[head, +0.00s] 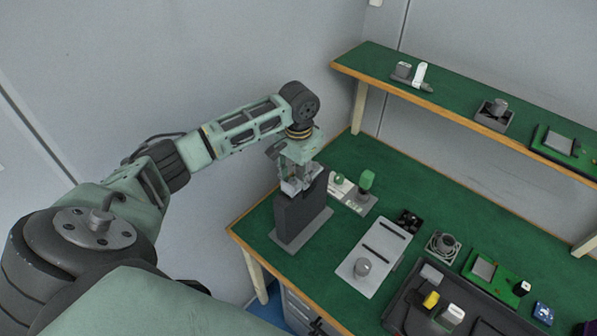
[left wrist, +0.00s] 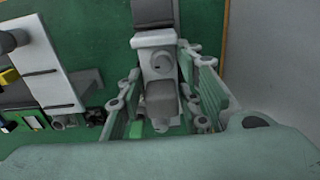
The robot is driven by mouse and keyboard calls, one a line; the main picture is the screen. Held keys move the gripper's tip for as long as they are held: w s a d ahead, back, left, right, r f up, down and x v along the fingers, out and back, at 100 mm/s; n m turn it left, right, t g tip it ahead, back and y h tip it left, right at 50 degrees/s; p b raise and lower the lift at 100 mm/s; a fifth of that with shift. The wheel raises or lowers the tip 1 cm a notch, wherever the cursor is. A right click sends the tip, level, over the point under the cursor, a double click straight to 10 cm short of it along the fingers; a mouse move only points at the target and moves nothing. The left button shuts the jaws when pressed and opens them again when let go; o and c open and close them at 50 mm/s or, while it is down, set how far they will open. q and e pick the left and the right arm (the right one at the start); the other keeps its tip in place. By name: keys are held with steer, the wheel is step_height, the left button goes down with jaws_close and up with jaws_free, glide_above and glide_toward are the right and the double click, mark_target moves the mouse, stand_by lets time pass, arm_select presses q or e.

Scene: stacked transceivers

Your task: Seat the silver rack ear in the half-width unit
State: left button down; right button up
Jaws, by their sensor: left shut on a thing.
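My left gripper (head: 298,184) is at the top of a dark upright unit (head: 299,218), which stands on a grey base plate at the table's left end. The gripper is shut on a silver piece, which I take for the rack ear; the fingers partly cover it. In the left wrist view a grey block (left wrist: 161,98) and a pale plate with a round feature lie between the fingers (left wrist: 162,72). A dark part (left wrist: 152,12) shows beyond them. I cannot tell whether the ear is seated or only touching the unit.
A pale slotted panel with a knob (head: 376,247) lies right of the unit. A white board with green parts (head: 350,196) stands close behind. A dark tray (head: 402,309) and green circuit boards lie further right. A raised shelf (head: 455,98) runs along the wall.

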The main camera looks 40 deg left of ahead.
arm_select(q)
steer(key=shift+f, duration=0.45)
steer(key=c, duration=1.2)
jaws_free()
step_height(320, 180, up, 12)
